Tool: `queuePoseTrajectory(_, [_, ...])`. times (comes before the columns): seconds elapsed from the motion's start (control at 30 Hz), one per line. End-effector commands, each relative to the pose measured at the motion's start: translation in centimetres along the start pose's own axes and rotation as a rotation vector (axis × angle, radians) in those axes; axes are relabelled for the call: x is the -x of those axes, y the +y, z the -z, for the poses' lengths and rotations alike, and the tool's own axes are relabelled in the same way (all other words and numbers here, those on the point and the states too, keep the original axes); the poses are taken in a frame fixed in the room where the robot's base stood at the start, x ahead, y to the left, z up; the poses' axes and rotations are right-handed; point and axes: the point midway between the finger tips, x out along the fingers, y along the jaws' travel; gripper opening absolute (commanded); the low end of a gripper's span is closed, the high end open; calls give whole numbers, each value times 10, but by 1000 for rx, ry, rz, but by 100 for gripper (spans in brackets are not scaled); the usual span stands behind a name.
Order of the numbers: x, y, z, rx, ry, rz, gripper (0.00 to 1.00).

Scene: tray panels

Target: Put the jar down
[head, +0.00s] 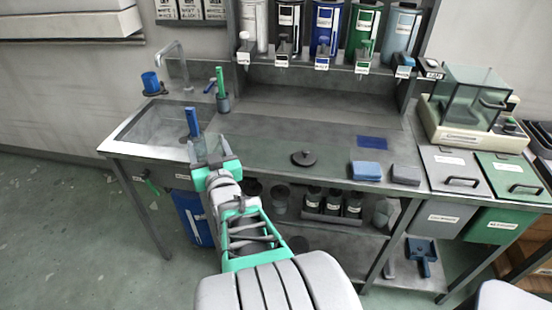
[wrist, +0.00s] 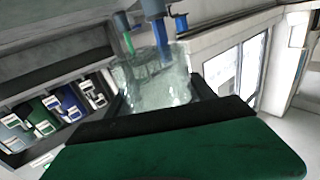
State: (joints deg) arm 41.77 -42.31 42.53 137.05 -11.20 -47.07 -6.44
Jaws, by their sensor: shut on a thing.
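A clear glass jar (wrist: 152,82) is between the dark pads of my gripper (wrist: 155,122) in the wrist view. In the head view the jar (head: 207,146) is faint, at the front edge of the steel counter beside the sink. My gripper (head: 214,165) is shut on it. A blue handle (head: 193,121) rises at the jar; I cannot tell whether it stands in the jar or behind it. The jar's base is hidden, so contact with the counter cannot be told.
The sink (head: 160,125) is at left. A cup with a green-handled tool (head: 221,90) stands behind. A dark round lid (head: 304,157) and blue sponge (head: 366,170) lie on the counter (head: 260,140); its middle is mostly clear. Dispensers (head: 327,28) line the back.

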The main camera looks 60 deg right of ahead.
Motion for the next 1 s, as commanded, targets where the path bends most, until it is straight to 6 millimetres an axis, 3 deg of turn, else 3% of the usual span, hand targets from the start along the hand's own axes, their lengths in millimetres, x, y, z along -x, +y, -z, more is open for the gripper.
queuePoseTrajectory(0.03, [-3, 37, 7, 4, 6, -74, 9])
queuePoseTrajectory(0.1, [-3, 78, 15, 11, 5, -152, 9])
queuePoseTrajectory(0.2, [2, 122, 24, 21, 3, -236, 9])
queuePoseTrajectory(0.3, [7, 149, 30, 29, 2, -286, 9])
queuePoseTrajectory(0.47, [-1, 164, 25, 31, -3, -306, 9])
queuePoseTrajectory(0.77, [-82, 182, -16, 31, -4, -303, 9])
queuePoseTrajectory(0.83, [-94, 186, -38, 31, -4, -305, 9])
queuePoseTrajectory(1.0, [-117, 192, -60, 32, 0, -305, 9])
